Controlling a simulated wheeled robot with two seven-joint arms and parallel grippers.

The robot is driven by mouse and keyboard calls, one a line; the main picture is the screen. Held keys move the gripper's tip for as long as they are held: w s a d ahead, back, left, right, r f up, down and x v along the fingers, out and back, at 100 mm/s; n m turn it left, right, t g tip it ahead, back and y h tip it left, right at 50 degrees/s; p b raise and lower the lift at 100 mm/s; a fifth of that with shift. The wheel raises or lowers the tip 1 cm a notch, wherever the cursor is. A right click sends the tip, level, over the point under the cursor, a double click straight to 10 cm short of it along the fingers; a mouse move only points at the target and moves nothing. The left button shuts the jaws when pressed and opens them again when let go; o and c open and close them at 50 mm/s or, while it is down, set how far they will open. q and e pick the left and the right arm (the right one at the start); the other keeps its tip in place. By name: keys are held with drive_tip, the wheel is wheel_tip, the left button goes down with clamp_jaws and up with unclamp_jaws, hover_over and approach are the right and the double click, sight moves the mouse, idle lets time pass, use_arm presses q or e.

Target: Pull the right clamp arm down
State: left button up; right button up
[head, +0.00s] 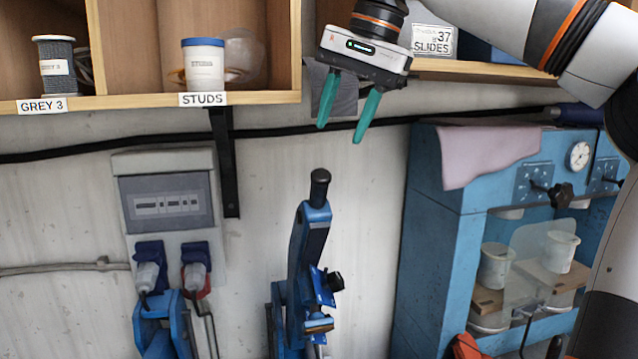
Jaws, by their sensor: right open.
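The right clamp arm (308,235) is a blue lever with a black knob on top. It stands raised, nearly upright and tilted slightly, in the lower middle of the head view. Its lower end runs to the bottom edge of the picture. My right gripper (340,132) hangs above it, a little to the right, with its two green fingers apart and pointing down. The fingers are empty and apart from the knob. My left gripper is not in view.
Another blue part (163,325) stands at lower left, below a grey socket box (168,200). A blue cabinet (430,230) with a pink cloth (490,153) fills the right. Wooden shelves (150,100) with a STUDS cup (204,68) overhang at upper left. A black cable crosses the wall.

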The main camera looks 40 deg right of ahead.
sight(325, 170)
drive_tip(key=f, duration=0.1)
drive_tip(key=a+f, duration=0.1)
drive_tip(key=f, duration=0.1)
drive_tip(key=shift+a+f, duration=0.3)
drive_tip(key=shift+a, duration=0.1)
drive_tip(key=x, duration=0.2)
drive_tip(key=p+x, duration=0.1)
drive_tip(key=x, duration=0.1)
drive_tip(key=d+x, duration=0.1)
drive_tip(key=x, duration=0.1)
drive_tip(key=shift+w, duration=0.45)
drive_tip(key=shift+w+a+f, duration=0.1)
drive_tip(key=shift+f, duration=0.25)
drive_tip(key=shift+a+f, duration=0.25)
drive_tip(key=shift+a, duration=0.05)
drive_tip(key=shift+d, duration=0.15)
drive_tip(key=c, duration=0.4)
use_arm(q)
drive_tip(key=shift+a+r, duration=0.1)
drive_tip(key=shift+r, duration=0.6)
use_arm(e)
clamp_jaws()
